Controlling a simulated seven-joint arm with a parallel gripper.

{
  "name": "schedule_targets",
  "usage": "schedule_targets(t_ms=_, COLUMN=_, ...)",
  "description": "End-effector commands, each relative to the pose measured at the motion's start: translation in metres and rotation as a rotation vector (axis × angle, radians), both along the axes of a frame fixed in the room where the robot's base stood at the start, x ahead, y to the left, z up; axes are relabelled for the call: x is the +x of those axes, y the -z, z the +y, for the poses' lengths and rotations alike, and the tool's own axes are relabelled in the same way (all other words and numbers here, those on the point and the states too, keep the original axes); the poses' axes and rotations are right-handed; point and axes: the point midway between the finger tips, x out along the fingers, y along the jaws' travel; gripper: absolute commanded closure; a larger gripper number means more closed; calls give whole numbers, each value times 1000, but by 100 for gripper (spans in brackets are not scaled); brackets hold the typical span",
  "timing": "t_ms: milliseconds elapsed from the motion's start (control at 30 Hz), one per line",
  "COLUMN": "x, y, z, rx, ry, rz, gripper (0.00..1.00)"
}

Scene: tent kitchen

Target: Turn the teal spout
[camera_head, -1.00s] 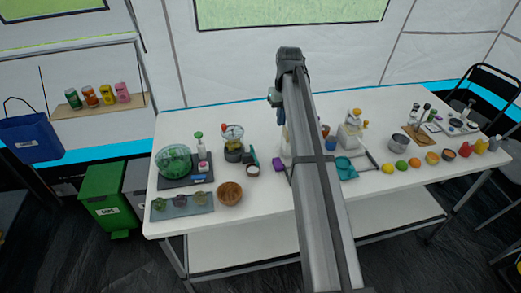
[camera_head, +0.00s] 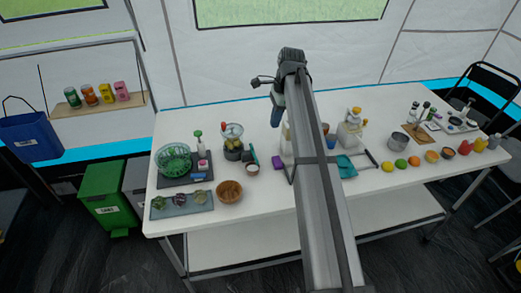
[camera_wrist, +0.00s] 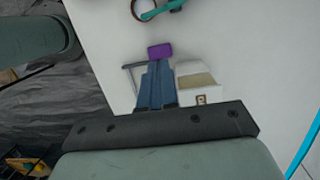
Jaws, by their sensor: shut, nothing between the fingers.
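A teal piece (camera_head: 347,167) lies on the white table just right of my arm in the head view, within a thin dark frame. I cannot tell for sure that it is the spout. Part of this area is hidden behind my arm. My gripper (camera_head: 277,118) hangs above the table's back part, up and to the left of that piece and apart from it. In the wrist view my gripper (camera_wrist: 157,66) shows its blue fingers together and empty, over the table near a purple block (camera_wrist: 160,51). A teal handle (camera_wrist: 160,9) also shows at that view's top edge, beside a small dark-rimmed bowl.
A white machine (camera_wrist: 195,80) stands close beside the fingers; another (camera_head: 350,132) is right of my arm. A blender (camera_head: 233,145), green basket (camera_head: 173,160) and wooden bowl (camera_head: 229,191) fill the left. Fruit, including a lemon (camera_head: 387,166), lines the right front edge.

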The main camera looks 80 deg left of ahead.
Motion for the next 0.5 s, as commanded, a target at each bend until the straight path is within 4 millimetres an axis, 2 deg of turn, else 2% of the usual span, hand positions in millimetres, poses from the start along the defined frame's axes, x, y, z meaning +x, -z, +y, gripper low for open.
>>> schedule_targets(t_ms=100, x=0, y=0, z=0, rx=18, ry=-96, rz=2, gripper=100)
schedule_targets(t_ms=267, x=0, y=2, z=0, rx=29, ry=-152, rz=3, gripper=100)
schedule_targets(t_ms=367, x=-2, y=10, z=-1, rx=30, ry=-157, rz=3, gripper=100)
schedule_targets(t_ms=500, x=-6, y=29, z=-2, rx=28, ry=-156, rz=4, gripper=100)
